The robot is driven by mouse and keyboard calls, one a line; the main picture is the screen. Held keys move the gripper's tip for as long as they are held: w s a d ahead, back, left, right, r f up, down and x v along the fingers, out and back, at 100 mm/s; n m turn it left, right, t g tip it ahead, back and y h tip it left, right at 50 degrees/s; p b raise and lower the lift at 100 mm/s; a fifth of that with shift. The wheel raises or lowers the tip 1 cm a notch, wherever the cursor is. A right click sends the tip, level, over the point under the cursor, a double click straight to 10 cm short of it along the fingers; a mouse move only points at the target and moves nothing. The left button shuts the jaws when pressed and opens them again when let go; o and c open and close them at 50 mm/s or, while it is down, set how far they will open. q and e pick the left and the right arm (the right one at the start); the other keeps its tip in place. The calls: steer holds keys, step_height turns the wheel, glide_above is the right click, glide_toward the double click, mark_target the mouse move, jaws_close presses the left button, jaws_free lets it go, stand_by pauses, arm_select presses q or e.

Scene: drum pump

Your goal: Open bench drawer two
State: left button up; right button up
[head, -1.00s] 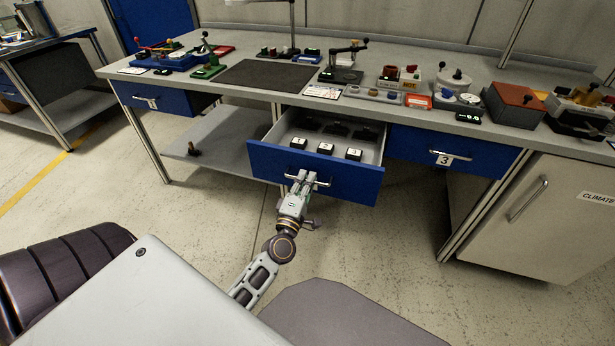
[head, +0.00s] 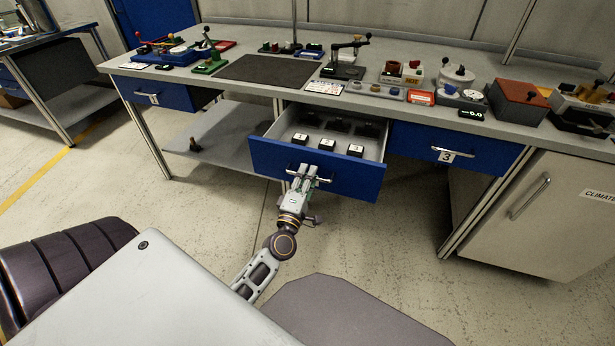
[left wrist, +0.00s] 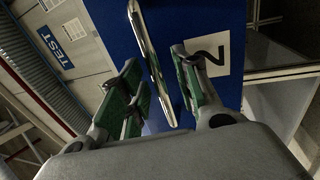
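Bench drawer two (head: 315,173) is a blue-fronted drawer, pulled well out from under the middle of the bench. Its bar handle (head: 325,180) runs across the front. The handle also shows in the left wrist view (left wrist: 150,62), beside a white label with a "2" (left wrist: 207,58). My left gripper (head: 308,172) is at the handle. In the left wrist view its green-padded fingers (left wrist: 162,92) stand apart on either side of the bar, with gaps visible. My right gripper is in neither view.
Several small black numbered blocks (head: 328,144) sit inside the drawer. Closed drawers one (head: 155,97) and three (head: 452,151) flank it. The bench top (head: 225,95) holds tools and devices. A white climate cabinet (head: 540,215) stands at right. The floor before the drawer is clear.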

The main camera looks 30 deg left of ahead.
arm_select(q)
steer(key=v, duration=1.2)
stand_by(0.5)
steer(key=shift+w, duration=0.1)
stand_by(0.4)
